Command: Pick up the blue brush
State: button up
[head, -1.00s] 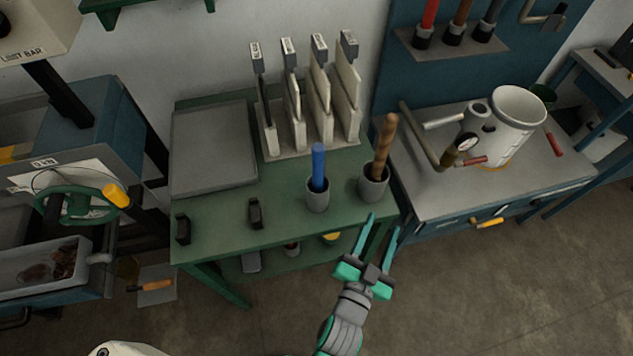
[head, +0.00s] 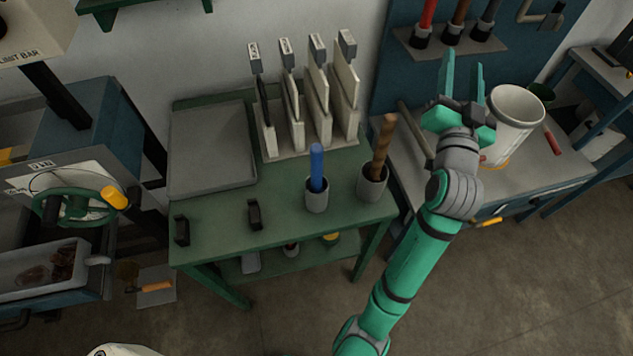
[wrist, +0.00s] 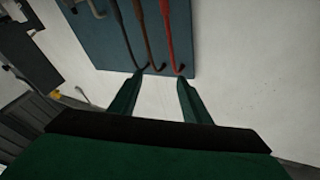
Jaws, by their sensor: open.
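The blue brush (head: 317,166) stands upright in a grey cup (head: 317,200) on the green table, its blue handle pointing up. My gripper (head: 462,75) is raised to the right of the brush, in front of the blue panel and over the grey bench. Its two teal fingers are apart with nothing between them. In the wrist view my open gripper (wrist: 158,92) points toward the wall and the blue panel. The blue brush is not visible in the wrist view.
A brown-handled tool stands in a second cup (head: 372,186) right of the brush. Upright boards in a rack (head: 300,150) stand behind, and a grey tray (head: 212,150) lies left. A white pot (head: 515,112) stands on the bench (head: 415,200). Tools hang on the blue panel (wrist: 115,45).

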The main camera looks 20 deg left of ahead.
jog(key=a+r+n+g+y, duration=0.2)
jog(key=a+r+n+y, duration=0.25)
jog(key=a, duration=0.35)
jog(key=a+r+n+g+y, duration=0.2)
jog(key=a+r+n+y, duration=0.15)
jog(key=a+r, duration=0.35)
jog(key=s+a+f+n+g+y, duration=0.1)
jog(key=s+a+f+n+g, duration=0.2)
jog(key=a, duration=0.5)
jog(key=s+a+f+n+g+y, duration=0.1)
jog(key=s+a+n+g, duration=0.1)
jog(key=a+n+g, duration=0.45)
jog(key=n+g+h, duration=0.1)
jog(key=g+h, duration=0.6)
jog(key=h, duration=0.5)
send_near(317, 167)
jog(key=shift+w+a+f, duration=0.1)
jog(key=shift+w+f, duration=0.4)
jog(key=shift+w, duration=0.25)
jog(key=shift+f, duration=0.35)
notch_tip(317, 167, down, 4)
jog(key=shift+s+f, duration=0.1)
jog(key=shift+f, duration=0.1)
jog(key=shift+s+f, duration=0.1)
jog(key=shift+f, duration=2.75)
